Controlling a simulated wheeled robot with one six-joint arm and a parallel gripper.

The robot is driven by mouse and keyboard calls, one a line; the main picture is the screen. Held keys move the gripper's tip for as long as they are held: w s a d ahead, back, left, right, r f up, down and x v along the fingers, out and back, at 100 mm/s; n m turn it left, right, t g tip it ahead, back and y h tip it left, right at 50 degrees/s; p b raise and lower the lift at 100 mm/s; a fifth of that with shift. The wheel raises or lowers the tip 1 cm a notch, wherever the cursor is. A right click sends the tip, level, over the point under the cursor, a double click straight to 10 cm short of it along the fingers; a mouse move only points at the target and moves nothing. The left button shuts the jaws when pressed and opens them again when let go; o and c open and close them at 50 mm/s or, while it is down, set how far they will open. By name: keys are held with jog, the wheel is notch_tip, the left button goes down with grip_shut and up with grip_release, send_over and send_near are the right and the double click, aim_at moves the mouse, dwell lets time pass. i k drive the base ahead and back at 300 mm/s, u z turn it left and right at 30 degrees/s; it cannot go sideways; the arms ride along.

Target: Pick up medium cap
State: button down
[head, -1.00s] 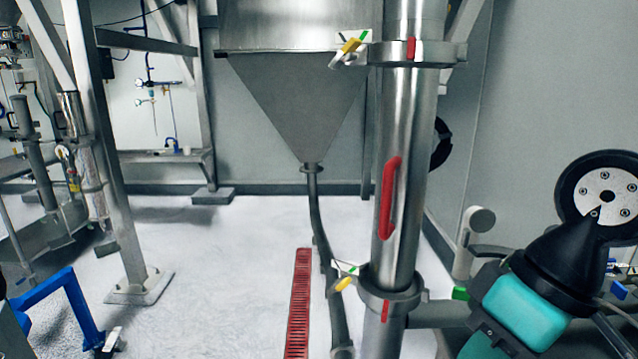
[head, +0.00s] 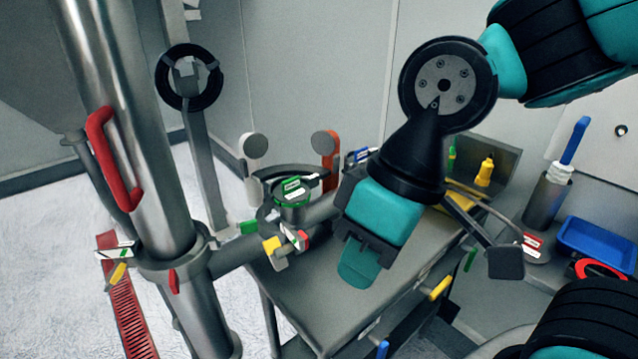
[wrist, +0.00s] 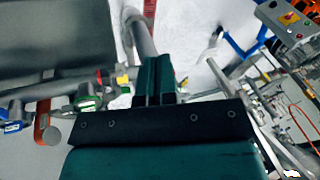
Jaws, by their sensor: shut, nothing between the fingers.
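I cannot tell for sure which thing is the medium cap. A round metal fitting with a green band (head: 292,195) sits at the pipe junction, left of my gripper; it also shows at the left in the wrist view (wrist: 88,103). My gripper (head: 358,268) is teal, points downward and hangs over the grey metal table. Its two fingers are together with nothing between them, as the wrist view also shows (wrist: 157,75). No cap is in my gripper.
A tall steel pipe (head: 142,150) with a red handle stands at the left, and a side pipe reaches toward the table (head: 310,300). A blue tray (head: 598,243), a red ring (head: 600,268) and a grey cup (head: 545,200) are at the right. A yellow bottle (head: 485,172) stands behind my gripper.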

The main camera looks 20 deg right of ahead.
aim_at(291, 190)
jog(key=u, duration=0.05)
jog(key=k, duration=0.5)
jog(key=u, duration=0.35)
jog(key=i, duration=1)
jog(key=u, duration=0.3)
